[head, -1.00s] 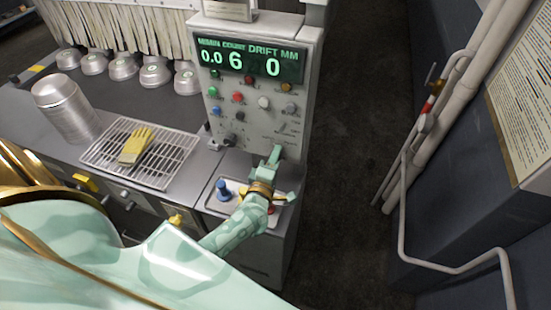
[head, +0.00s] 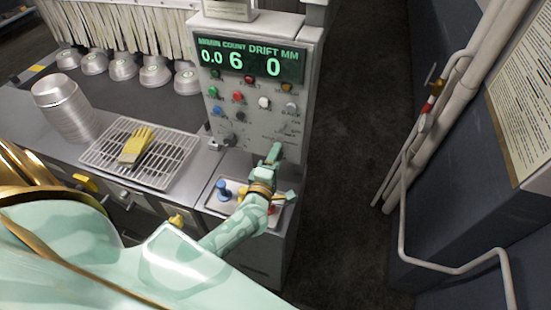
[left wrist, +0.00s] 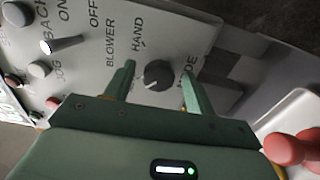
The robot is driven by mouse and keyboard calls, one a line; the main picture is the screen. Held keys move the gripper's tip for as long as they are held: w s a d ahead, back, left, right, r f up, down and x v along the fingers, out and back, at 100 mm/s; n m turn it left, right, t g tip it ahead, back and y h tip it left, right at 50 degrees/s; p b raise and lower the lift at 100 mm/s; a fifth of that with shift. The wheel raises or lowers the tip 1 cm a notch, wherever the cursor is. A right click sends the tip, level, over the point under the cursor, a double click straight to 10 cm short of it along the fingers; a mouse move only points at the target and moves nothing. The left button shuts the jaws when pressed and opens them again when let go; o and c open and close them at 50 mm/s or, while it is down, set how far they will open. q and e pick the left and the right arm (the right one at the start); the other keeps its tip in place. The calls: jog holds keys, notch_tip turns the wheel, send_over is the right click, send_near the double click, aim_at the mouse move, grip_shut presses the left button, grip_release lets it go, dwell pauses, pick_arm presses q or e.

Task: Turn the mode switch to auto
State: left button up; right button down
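The mode switch (left wrist: 158,74) is a round dark grey knob on the pale control panel, in the left wrist view. The word HAND is printed above it, and a label ending in DE is partly hidden by a finger. A pale mark shows on the knob, but I cannot tell which setting it points to. The AUTO label is not readable. My left gripper (left wrist: 158,70) is open, with one finger on either side of the knob and gaps visible. In the head view, my left gripper (head: 274,153) is at the panel's lower right and hides the knob. My right gripper is out of view.
The control panel (head: 225,97) carries several coloured buttons and a green display. Below it a small tray (head: 213,203) holds a blue peg-like piece (head: 223,190) and other pieces. A wire rack (head: 178,160) with a yellow glove lies left. A dark aisle is right.

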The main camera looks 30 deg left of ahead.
pick_arm(q)
jog(key=b+v, duration=0.1)
jog(key=v, duration=1.5)
jog(key=shift+b, duration=0.4)
jog(key=shift+s+d, duration=0.1)
jog(key=shift+d, duration=0.05)
